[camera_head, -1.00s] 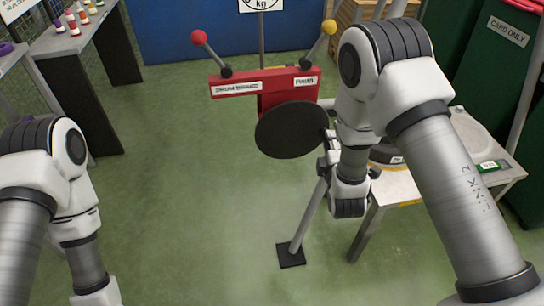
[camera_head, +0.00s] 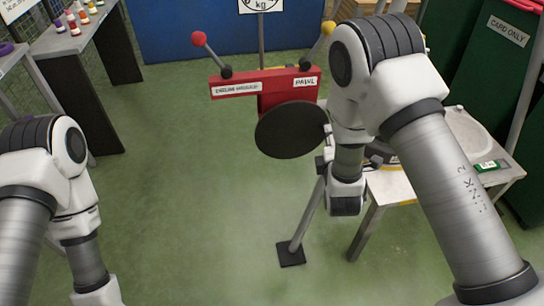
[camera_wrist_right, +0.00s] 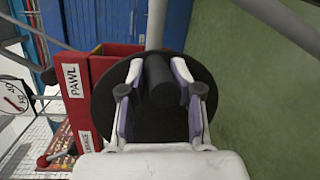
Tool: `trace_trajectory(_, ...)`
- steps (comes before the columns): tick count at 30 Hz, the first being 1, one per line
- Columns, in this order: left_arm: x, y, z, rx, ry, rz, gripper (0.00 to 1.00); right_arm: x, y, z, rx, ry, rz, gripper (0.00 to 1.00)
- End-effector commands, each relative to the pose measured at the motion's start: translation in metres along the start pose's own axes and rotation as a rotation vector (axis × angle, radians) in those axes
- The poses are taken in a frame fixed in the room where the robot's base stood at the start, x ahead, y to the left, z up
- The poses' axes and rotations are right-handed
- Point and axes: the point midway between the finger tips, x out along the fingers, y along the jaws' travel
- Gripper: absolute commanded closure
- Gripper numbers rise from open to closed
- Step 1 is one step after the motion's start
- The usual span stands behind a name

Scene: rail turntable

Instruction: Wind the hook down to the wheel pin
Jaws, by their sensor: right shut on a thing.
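The red winch housing (camera_head: 275,79) stands on a post, with a round black disc (camera_head: 290,130) on its near face. A black cylindrical crank handle (camera_wrist_right: 160,82) sticks out from the disc, which also shows in the wrist view (camera_wrist_right: 160,125). My right gripper (camera_wrist_right: 160,90) is shut on this handle, with one finger on each side. In the head view the handle and fingertips are mostly hidden behind the wrist and disc edge. My left arm is at the lower left, its gripper out of frame. I cannot make out the hook or the wheel pin.
Two levers rise from the housing, one with a red knob (camera_head: 198,38) and one with a yellow knob (camera_head: 328,28) on the PAWL side. A pale table (camera_head: 397,186) stands close at the right. A dial sign (camera_head: 261,5) is behind. Green floor is clear at centre left.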

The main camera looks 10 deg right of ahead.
Motion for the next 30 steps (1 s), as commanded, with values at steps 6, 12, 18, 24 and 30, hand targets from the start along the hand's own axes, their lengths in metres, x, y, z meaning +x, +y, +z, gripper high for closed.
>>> trace_trajectory(6, -0.003, 0.0, 0.0, 0.0, 0.0, 0.0, 0.6, -0.002, 0.01, -0.001, -0.098, -0.015, 0.019, 1.0)
trace_trajectory(12, -0.003, 0.0, 0.0, 0.0, 0.0, 0.0, 0.6, -0.003, 0.015, -0.001, -0.163, -0.024, 0.033, 1.0)
trace_trajectory(18, -0.003, 0.0, 0.0, 0.0, 0.0, 0.0, 0.6, -0.003, 0.015, -0.001, -0.166, -0.025, 0.034, 1.0)
trace_trajectory(24, -0.004, 0.0, 0.0, 0.0, 0.0, 0.0, 0.6, -0.003, 0.018, -0.002, -0.194, -0.03, 0.04, 1.0)
trace_trajectory(30, -0.004, 0.0, 0.0, 0.0, 0.0, 0.0, 0.6, -0.005, 0.026, -0.004, -0.284, -0.043, 0.058, 1.0)
